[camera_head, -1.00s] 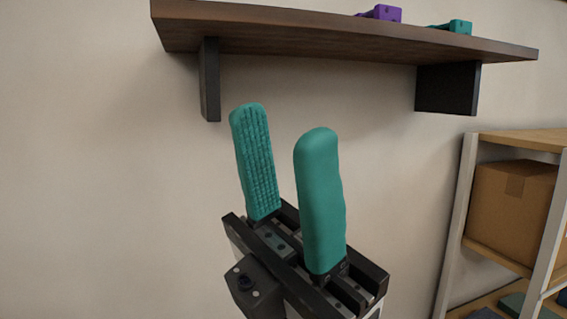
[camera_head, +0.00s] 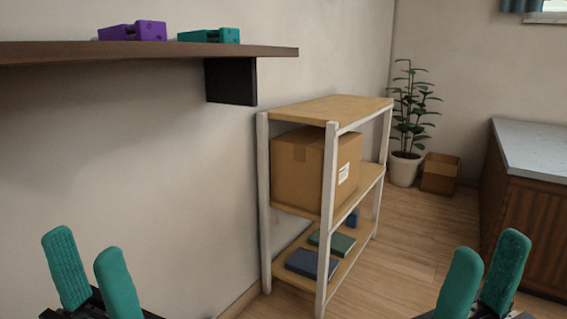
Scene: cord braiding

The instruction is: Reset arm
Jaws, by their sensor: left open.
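My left gripper (camera_head: 92,268) is at the lower left, its two teal fingers apart with nothing between them. My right gripper (camera_head: 478,275) is at the lower right, its two teal fingers also apart and empty. Both point upward and touch nothing that I can see. The lower parts of both are cut off by the bottom edge. No cords show in this view.
A brown wall shelf (camera_head: 150,53) at upper left carries a purple block (camera_head: 133,31) and a teal block (camera_head: 209,36). A rack (camera_head: 350,110) with a cardboard box (camera_head: 300,170) stands mid-view. A potted plant (camera_head: 405,165) and a cabinet (camera_head: 530,215) are at right.

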